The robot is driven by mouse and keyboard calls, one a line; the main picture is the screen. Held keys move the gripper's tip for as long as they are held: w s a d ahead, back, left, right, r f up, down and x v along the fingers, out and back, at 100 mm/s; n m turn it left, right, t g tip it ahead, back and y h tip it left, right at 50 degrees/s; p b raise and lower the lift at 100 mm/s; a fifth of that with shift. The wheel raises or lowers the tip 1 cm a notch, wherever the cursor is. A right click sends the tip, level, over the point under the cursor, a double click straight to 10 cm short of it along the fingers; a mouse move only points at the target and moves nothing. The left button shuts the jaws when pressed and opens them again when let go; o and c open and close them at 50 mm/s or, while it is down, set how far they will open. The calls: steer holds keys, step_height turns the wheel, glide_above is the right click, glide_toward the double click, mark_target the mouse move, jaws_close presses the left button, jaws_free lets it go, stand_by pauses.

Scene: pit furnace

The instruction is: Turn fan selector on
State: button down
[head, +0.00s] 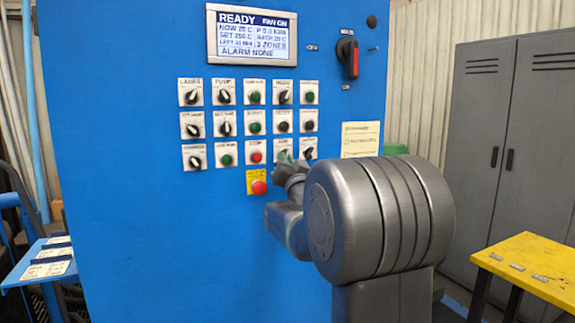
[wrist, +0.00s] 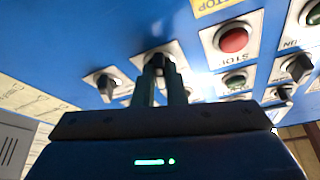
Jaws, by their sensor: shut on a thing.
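The fan selector (wrist: 157,60) is a black knob on a pale square plate, in the bottom row of the blue panel, beside the red STOP button (wrist: 233,40). In the wrist view my gripper (wrist: 160,80) is shut on this knob, one finger on each side. The fingers hide part of the knob, so its exact angle is hard to read. In the head view my gripper (head: 287,164) reaches the bottom row and covers most of that selector. The display (head: 252,36) reads READY and FAN ON.
A red emergency button (head: 259,187) on a yellow plate sits just below left of my gripper. Another selector (head: 309,153) is close on the right. A red-handled switch (head: 350,58) is higher up. A yellow table (head: 535,262) and grey cabinet (head: 515,130) stand at right.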

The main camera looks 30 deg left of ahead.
steer(key=shift+m+t+h, duration=0.3)
steer(key=shift+m+h, duration=0.4)
steer(key=shift+m, duration=0.7)
steer(key=c, duration=1.5)
jaws_free()
steer(key=shift+s, duration=0.1)
steer(key=b+v, duration=0.3)
steer(key=v, duration=1)
steer(key=shift+s+d+f, duration=0.1)
steer(key=shift+s+d, duration=0.1)
steer(key=shift+s, duration=0.05)
